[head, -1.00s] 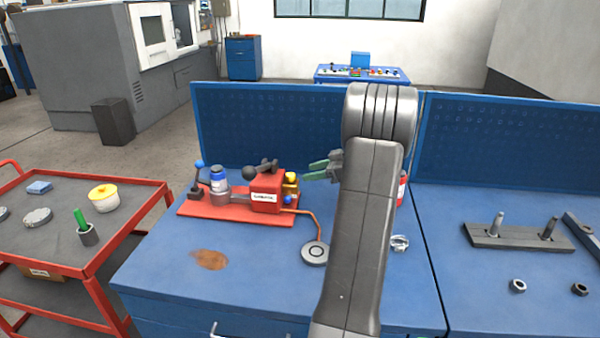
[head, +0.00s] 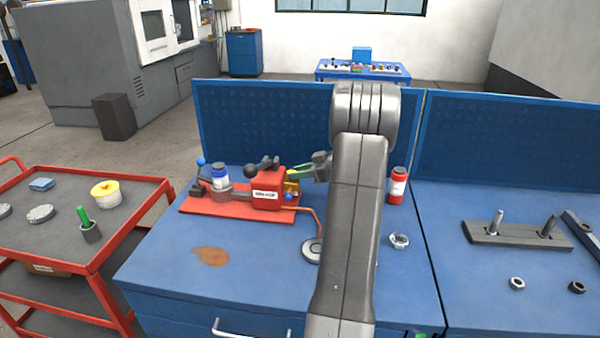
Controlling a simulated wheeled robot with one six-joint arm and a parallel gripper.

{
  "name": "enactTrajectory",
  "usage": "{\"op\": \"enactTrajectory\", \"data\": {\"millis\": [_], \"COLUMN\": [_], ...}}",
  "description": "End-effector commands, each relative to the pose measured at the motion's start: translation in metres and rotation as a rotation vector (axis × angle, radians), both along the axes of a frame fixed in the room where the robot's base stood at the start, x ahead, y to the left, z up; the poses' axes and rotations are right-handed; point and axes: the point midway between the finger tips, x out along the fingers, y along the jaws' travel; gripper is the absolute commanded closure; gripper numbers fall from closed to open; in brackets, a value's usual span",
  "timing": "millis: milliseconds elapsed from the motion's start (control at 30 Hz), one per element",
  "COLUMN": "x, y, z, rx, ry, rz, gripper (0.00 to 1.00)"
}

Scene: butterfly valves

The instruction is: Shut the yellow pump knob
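The yellow knob (head: 292,187) sits on the right end of the red pump body (head: 267,189), above a small blue knob (head: 289,197). The pump stands on a red base plate (head: 222,208) on the blue workbench. My gripper (head: 300,174), with green finger pads, is at the yellow knob from the right and partly covers it. I cannot tell whether the fingers touch it or have closed on it. My arm hides the bench to the right of the gripper.
A blue-lidded jar (head: 220,177) and a blue-tipped lever (head: 201,163) are at the pump's left. A blue pegboard (head: 262,125) stands behind.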

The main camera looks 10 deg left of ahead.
Motion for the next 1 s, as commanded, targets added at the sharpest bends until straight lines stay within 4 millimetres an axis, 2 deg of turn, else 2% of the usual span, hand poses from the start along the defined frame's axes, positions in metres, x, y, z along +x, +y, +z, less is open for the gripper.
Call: {"op": "enactTrajectory", "data": {"millis": [467, 1000], "x": [-0.003, -0.011], "y": [0.001, 0.005], "z": [-0.006, -0.006], "rx": [0.001, 0.002], "ry": [-0.003, -0.004], "rz": [-0.095, -0.412], "gripper": [0.95, 0.95]}}
